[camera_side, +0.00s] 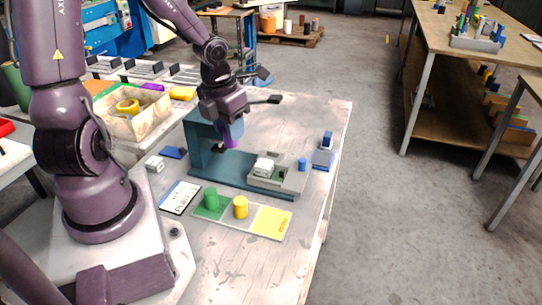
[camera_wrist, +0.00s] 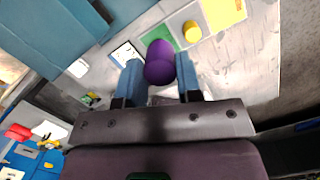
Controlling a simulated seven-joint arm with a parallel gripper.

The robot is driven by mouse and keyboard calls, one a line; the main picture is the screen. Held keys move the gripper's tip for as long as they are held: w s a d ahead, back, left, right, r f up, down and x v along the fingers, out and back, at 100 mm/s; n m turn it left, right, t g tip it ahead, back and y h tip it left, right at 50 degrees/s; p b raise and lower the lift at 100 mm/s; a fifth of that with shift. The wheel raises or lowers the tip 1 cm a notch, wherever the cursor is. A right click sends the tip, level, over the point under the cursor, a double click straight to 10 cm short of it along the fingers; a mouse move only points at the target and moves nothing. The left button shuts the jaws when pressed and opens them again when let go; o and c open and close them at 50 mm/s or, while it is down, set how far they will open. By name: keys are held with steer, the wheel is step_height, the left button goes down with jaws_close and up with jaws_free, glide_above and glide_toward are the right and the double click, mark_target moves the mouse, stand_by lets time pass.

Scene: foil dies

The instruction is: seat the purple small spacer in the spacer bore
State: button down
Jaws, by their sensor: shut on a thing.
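The purple small spacer (camera_wrist: 160,62) is a short purple cylinder between the two blue fingers of my gripper (camera_wrist: 159,78), which is shut on it. In the side view the spacer (camera_side: 230,139) shows under my gripper (camera_side: 227,121), in the air above the teal base and beside its upright. A grey fixture (camera_side: 290,181) sits on the right part of the teal base, right of and below the spacer. I cannot make out the spacer bore in either view.
The teal stand (camera_side: 205,160) rises close to my gripper. In front, a mat (camera_side: 270,222) with green, grey and yellow fields bears a green cylinder (camera_side: 211,198) and a yellow cylinder (camera_side: 240,207). A blue block (camera_side: 323,158) stands at the right. A bin (camera_side: 130,122) is at the left.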

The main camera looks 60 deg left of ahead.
steer(key=w+a+f, duration=0.1)
steer(key=w+f, duration=0.2)
steer(key=w, duration=0.1)
steer(key=w+a+f, duration=0.2)
steer(key=w+f, duration=0.1)
steer(key=w, duration=0.1)
steer(key=w+a+f, duration=0.2)
steer(key=w+f, duration=0.1)
steer(key=shift+w, duration=0.4)
steer(key=shift+w+a+f, duration=0.1)
steer(key=shift+w+f, duration=0.05)
steer(key=shift+f, duration=0.1)
steer(key=shift+w+a+f, duration=0.1)
steer(key=shift+f, duration=1.5)
steer(key=shift+f, duration=0.1)
steer(key=c, duration=0.8)
jaws_free()
